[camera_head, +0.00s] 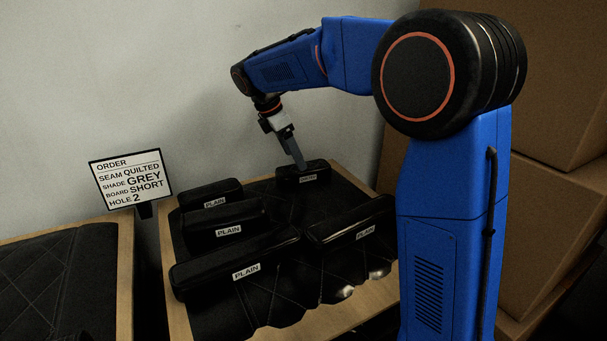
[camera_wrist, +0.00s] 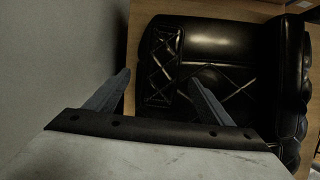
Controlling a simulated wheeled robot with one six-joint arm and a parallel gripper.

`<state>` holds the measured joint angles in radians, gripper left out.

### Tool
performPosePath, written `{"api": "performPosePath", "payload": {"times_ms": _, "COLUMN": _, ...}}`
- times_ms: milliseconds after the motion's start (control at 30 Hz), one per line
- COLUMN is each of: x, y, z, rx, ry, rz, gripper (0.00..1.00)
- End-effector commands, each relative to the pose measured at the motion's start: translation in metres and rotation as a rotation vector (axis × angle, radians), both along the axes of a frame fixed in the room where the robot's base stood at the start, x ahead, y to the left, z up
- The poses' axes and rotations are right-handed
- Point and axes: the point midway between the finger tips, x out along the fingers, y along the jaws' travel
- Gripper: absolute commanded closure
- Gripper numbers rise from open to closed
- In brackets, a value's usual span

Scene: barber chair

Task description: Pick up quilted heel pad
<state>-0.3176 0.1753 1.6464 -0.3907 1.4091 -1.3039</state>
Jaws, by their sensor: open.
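The quilted heel pad appears to be the small black pad (camera_head: 318,168) at the back of the cushioned tray, its label too small to read surely. In the wrist view, a narrow black pad with crossed stitching (camera_wrist: 165,62) lies ahead of the fingers, roughly between their tips. My gripper (camera_head: 301,166) is at that back pad, pointing down, fingertips at or just above it; contact cannot be told. In the wrist view my gripper (camera_wrist: 158,76) is open, with nothing held between its fingers.
Several black pads labelled PLAIN, including a long front one (camera_head: 210,270) and a right one (camera_head: 345,225), lie on the wood-edged tray (camera_head: 172,308). An order sign (camera_head: 130,180) reads quilted, grey, short, hole 2. A wall stands behind; cardboard boxes (camera_head: 555,190) are right.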

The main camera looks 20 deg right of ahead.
Motion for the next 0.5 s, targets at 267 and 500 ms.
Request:
{"api": "performPosePath", "payload": {"times_ms": 267, "x": 0.0, "y": -0.01, "z": -0.017, "rx": 0.0, "ry": 0.001, "rz": -0.002, "gripper": 0.25}}
{"api": "performPosePath", "payload": {"times_ms": 500, "x": 0.0, "y": -0.024, "z": -0.045, "rx": -0.001, "ry": 0.001, "rz": 0.0, "gripper": 0.25}}
